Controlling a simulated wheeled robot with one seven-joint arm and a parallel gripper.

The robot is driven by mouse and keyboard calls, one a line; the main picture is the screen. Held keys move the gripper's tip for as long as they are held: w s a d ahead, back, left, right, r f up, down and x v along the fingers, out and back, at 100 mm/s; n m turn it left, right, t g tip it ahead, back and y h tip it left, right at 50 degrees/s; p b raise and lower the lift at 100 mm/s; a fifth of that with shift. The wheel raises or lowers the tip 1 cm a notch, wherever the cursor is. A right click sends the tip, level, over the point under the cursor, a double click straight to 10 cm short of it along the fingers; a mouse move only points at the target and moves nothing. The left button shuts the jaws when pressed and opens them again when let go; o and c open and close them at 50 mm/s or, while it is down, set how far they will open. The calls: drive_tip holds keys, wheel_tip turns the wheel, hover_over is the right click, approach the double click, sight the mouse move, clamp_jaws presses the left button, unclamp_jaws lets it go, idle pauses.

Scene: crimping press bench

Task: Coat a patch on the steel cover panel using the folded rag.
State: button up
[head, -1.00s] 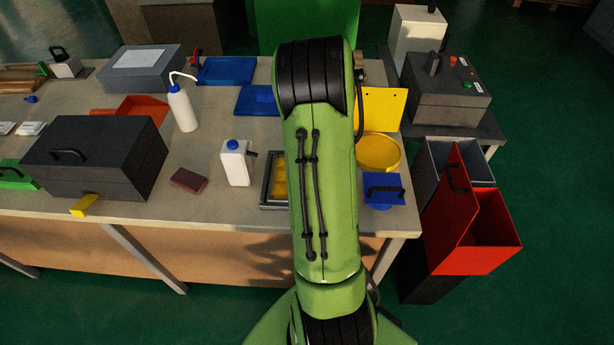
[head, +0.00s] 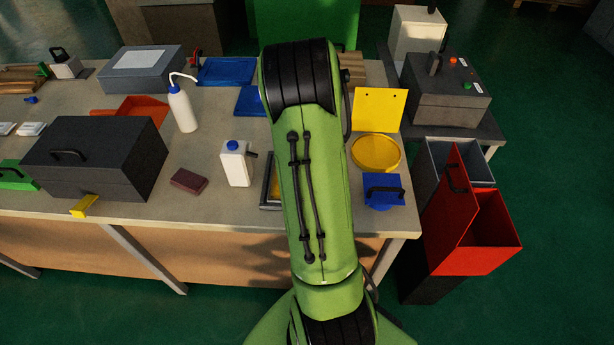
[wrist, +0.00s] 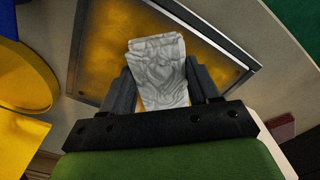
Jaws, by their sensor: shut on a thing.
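In the wrist view my gripper (wrist: 161,82) is shut on the folded rag (wrist: 158,66), a pale grey, creased cloth sticking out past the fingertips. Beyond the rag is a grey-rimmed flat panel (wrist: 128,28) with a mottled amber surface, which looks like the steel cover panel. The rag overlaps it in the picture; I cannot tell whether they touch. In the head view a strip of the panel (head: 265,197) shows left of my arm, beside the white bottle. My arm hides the rest of it, and my gripper and the rag.
A white blue-capped bottle (head: 235,166) and a brown block (head: 189,181) stand left of the panel. A round yellow dish (head: 376,153), an upright yellow plate (head: 380,108) and a blue handled block (head: 384,189) are at right. Red bins (head: 485,240) stand beyond the bench edge.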

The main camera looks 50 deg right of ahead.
drive_tip(key=shift+w+a, duration=0.95)
drive_tip(key=shift+w, duration=0.15)
drive_tip(key=shift+w+a, duration=0.9)
drive_tip(key=shift+w, duration=0.2)
drive_tip(key=shift+s+d+r+p, duration=0.1)
drive_tip(key=shift+s+d, duration=0.35)
drive_tip(key=shift+d, duration=0.2)
drive_tip(key=shift+s+d+f+p, duration=0.1)
drive_tip(key=shift+s+d, duration=0.35)
drive_tip(key=shift+d, duration=0.25)
drive_tip(key=shift+s+d+r+p, duration=0.1)
drive_tip(key=shift+s+d, duration=0.35)
drive_tip(key=shift+d, duration=0.2)
drive_tip(key=shift+s+d, duration=0.75)
drive_tip(key=shift+d, duration=0.3)
drive_tip(key=shift+s+d, duration=0.7)
drive_tip(key=shift+d, duration=0.3)
drive_tip(key=shift+s+d, duration=0.75)
drive_tip(key=shift+d, duration=0.3)
wheel_tip(320, 180, up, 5)
drive_tip(key=p, duration=0.4)
